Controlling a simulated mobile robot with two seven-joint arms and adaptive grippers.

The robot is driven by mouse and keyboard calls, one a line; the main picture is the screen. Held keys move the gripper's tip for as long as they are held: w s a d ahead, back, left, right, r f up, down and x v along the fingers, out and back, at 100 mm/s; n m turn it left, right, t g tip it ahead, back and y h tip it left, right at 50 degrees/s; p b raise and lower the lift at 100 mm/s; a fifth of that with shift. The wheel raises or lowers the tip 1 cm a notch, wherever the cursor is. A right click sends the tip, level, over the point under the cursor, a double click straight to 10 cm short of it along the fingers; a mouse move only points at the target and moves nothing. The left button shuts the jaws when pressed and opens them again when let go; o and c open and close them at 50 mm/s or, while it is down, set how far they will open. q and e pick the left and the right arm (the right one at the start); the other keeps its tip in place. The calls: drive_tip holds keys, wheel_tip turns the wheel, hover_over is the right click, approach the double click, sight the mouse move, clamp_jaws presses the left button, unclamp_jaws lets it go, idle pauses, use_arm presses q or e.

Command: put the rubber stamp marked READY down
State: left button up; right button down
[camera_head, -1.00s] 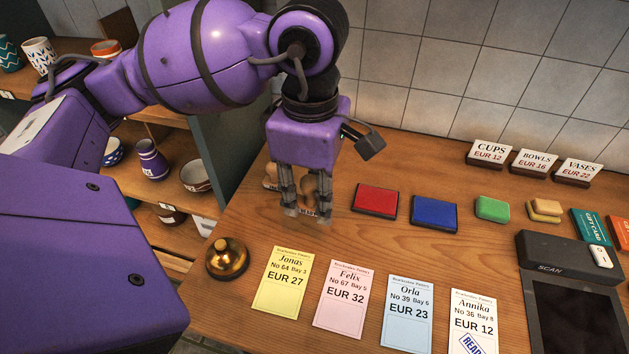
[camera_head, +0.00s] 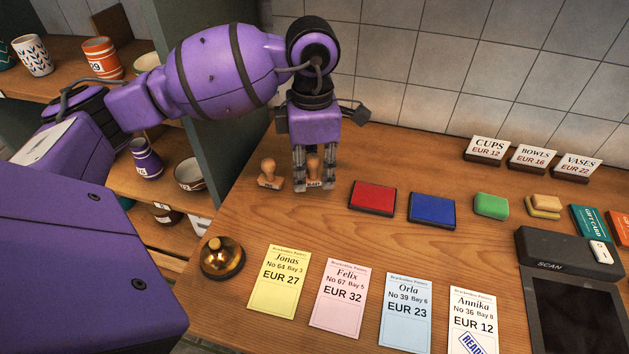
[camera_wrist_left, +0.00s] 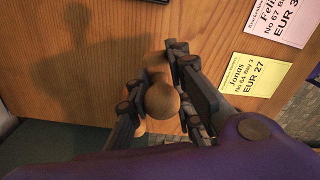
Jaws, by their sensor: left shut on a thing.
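The READY stamp (camera_head: 314,169) has a round wooden handle and a pale base with dark lettering too small to read surely. My left gripper (camera_head: 314,183) is shut on it, with a finger on each side of the handle. The stamp is upright, at or just above the counter; I cannot tell whether it touches. In the left wrist view its wooden knob (camera_wrist_left: 162,101) sits between the fingers (camera_wrist_left: 165,85). A second wooden stamp (camera_head: 268,174) stands just left of it, apart. One price card (camera_head: 473,325) bears a blue READY print. My right gripper is not in view.
A red ink pad (camera_head: 373,197) and a blue one (camera_head: 433,211) lie to the right. A brass bell (camera_head: 222,258) and several price cards, including a yellow one (camera_head: 279,280), are nearer. The wooden counter (camera_head: 340,235) between is clear. A tiled wall stands behind.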

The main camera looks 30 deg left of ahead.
sight(315, 194)
use_arm(q)
drive_tip(key=shift+w+a+f, duration=0.2)
drive_tip(key=shift+w+f, duration=0.3)
drive_tip(key=shift+f, duration=0.15)
drive_tip(key=shift+w+a+f, duration=0.2)
drive_tip(key=shift+w+f, duration=0.25)
drive_tip(key=shift+f, duration=1.65)
drive_tip(key=shift+f, duration=0.2)
drive_tip(key=o, duration=0.9)
drive_tip(key=r, duration=1.2)
drive_tip(key=shift+w+a+r, duration=0.1)
drive_tip(key=shift+w+r, duration=0.1)
drive_tip(key=shift+r, duration=0.05)
